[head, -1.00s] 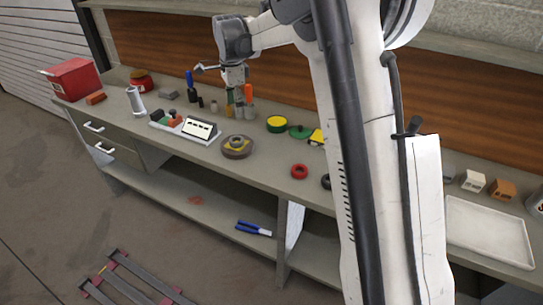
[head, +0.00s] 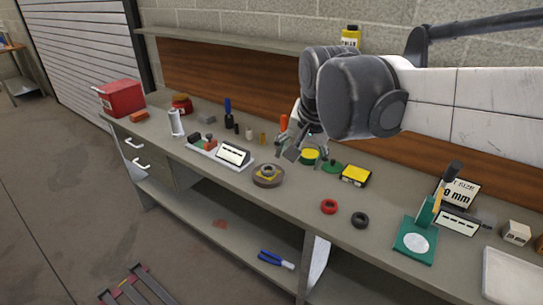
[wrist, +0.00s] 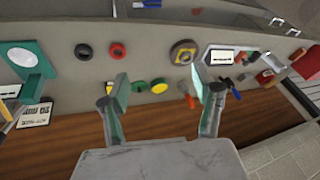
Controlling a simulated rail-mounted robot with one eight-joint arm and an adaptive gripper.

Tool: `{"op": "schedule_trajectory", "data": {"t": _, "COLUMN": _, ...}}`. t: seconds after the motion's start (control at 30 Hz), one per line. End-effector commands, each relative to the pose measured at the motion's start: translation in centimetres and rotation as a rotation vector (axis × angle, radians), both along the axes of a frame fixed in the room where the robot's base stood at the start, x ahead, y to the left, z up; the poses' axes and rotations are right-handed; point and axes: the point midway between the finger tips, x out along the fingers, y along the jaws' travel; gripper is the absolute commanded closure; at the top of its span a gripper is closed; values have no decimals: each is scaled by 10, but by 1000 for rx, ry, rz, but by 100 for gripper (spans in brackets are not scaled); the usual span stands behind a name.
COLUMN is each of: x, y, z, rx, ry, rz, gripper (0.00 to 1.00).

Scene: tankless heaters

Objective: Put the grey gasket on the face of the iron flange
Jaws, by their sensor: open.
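A round brownish-grey piece (head: 268,181), which looks like the iron flange, lies flat on the bench with a yellow ring and a small grey ring on it. It also shows in the wrist view (wrist: 174,60). I cannot tell whether that small grey ring (head: 268,170) is the grey gasket or part of the flange. A dark ring (head: 360,219) lies apart on the bench at right. My gripper (head: 308,149) is open and empty, above the back of the bench near a yellow disc (head: 310,156). In the wrist view its fingers (wrist: 163,90) are wide apart.
A green disc (head: 331,167), a yellow-topped box (head: 355,175) and a red ring (head: 329,206) lie near the gripper. A green stand (head: 416,240) is at right. A white tray with a sign (head: 233,152) is left of the flange. The bench's front strip is mostly clear.

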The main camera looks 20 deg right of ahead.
Motion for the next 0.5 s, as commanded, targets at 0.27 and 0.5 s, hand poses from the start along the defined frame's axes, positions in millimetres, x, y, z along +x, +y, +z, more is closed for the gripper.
{"op": "schedule_trajectory", "data": {"t": 0.27, "x": -76, "y": 0, "z": -22, "rx": -123, "ry": -103, "rz": 245, "gripper": 38}}
{"op": "schedule_trajectory", "data": {"t": 0.5, "x": -120, "y": 1, "z": -48, "rx": -230, "ry": -173, "rz": 416, "gripper": 38}}
